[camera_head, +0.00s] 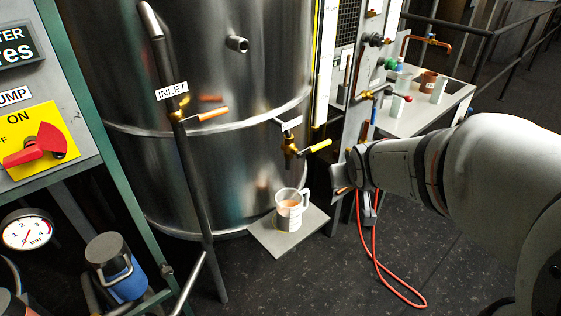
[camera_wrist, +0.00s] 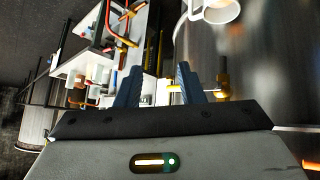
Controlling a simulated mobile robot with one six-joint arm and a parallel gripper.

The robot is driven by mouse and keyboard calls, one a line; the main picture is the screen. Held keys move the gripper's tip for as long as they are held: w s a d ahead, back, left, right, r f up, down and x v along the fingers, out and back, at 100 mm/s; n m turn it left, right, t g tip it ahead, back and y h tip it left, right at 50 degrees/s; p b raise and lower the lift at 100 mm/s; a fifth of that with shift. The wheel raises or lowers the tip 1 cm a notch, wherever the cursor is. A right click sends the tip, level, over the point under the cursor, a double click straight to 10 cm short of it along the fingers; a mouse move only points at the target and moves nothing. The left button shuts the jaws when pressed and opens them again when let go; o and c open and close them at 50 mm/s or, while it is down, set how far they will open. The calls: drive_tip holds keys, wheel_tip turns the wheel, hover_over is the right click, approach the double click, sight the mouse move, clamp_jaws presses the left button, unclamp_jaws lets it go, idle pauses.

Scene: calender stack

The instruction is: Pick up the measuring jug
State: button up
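The measuring jug (camera_head: 290,212) is a clear-walled jug with a handle on its right side and pale pinkish contents or markings. It stands upright on a small grey plate (camera_head: 265,240) below the tank's yellow-handled tap. In the wrist view a white rounded vessel with a loop handle, which looks like the jug (camera_wrist: 218,12), is cut off by the top edge. My gripper (camera_wrist: 158,78) has its two dark blue fingers apart with nothing held between them. In the head view my arm's end is right of the jug, clear of it; the fingers are hard to make out there.
The steel tank (camera_head: 225,75) rises behind the jug. A tap with a yellow handle (camera_head: 318,146) sticks out above it. A dark inlet pipe (camera_head: 197,180) stands to the left. A red hose (camera_head: 374,265) hangs at the right. A white table (camera_head: 425,115) holds small items.

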drive_tip(key=w+f+n+t+y+b, duration=0.1)
drive_tip(key=w+f+t+b, duration=0.1)
drive_tip(key=w+f+b, duration=0.5)
drive_tip(key=w+f+n+t+y+b, duration=0.1)
drive_tip(key=w+f+t+b, duration=0.25)
drive_tip(key=f, duration=0.55)
drive_tip(key=n+t+y+b, duration=0.2)
drive_tip(key=y+b, duration=0.4)
drive_tip(key=b, duration=0.5)
approach(306, 205)
drive_tip(key=w+r, duration=0.2)
drive_tip(key=w, duration=0.1)
drive_tip(key=shift+r, duration=0.1)
drive_tip(key=shift+a+f+t+y+b, duration=0.1)
drive_tip(key=shift+f+t+y+b, duration=0.2)
drive_tip(key=shift+f+t+y, duration=0.1)
drive_tip(key=b+x, duration=0.1)
drive_tip(key=x, duration=0.6)
drive_tip(key=shift+w+a+r, duration=0.15)
drive_tip(key=shift+a, duration=0.1)
drive_tip(key=shift+c, duration=0.2)
clamp_jaws()
